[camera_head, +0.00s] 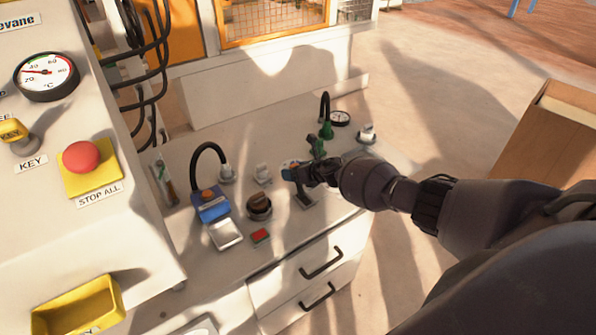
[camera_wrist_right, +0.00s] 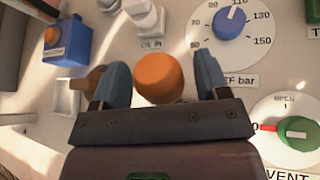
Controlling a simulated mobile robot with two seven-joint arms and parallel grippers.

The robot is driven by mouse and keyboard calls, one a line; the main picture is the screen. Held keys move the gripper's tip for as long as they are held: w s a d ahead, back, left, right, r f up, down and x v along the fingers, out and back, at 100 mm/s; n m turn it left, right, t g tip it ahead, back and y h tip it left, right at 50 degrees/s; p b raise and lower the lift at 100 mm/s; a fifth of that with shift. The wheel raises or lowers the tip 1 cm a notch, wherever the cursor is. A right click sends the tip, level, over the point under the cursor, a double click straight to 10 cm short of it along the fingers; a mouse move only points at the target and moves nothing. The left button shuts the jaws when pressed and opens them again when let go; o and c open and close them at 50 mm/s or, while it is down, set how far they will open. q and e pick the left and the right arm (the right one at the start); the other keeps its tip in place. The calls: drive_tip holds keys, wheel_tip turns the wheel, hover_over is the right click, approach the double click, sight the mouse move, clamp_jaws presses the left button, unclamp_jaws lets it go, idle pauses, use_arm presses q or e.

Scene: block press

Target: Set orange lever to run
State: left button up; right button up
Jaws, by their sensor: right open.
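The orange lever's round knob (camera_wrist_right: 160,78) shows in the right wrist view, between the two blue-grey fingers of my right gripper (camera_wrist_right: 161,85). The fingers stand apart on either side of the knob, with a gap visible at each side. The lever's stem and its setting are hidden under the knob and gripper. In the head view my right gripper (camera_head: 294,173) is low over the bench panel and covers most of the lever. My left gripper is not in view.
A blue box with an orange button (camera_head: 212,206), a dark knob (camera_head: 259,206) and a red block (camera_head: 261,236) sit left of my gripper. A blue dial knob (camera_wrist_right: 230,22) and green vent knob (camera_wrist_right: 298,132) are close by.

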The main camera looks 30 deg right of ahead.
drive_tip(key=p+v, duration=0.4)
drive_tip(key=v, duration=0.7)
drive_tip(key=shift+w, duration=0.1)
idle(0.4)
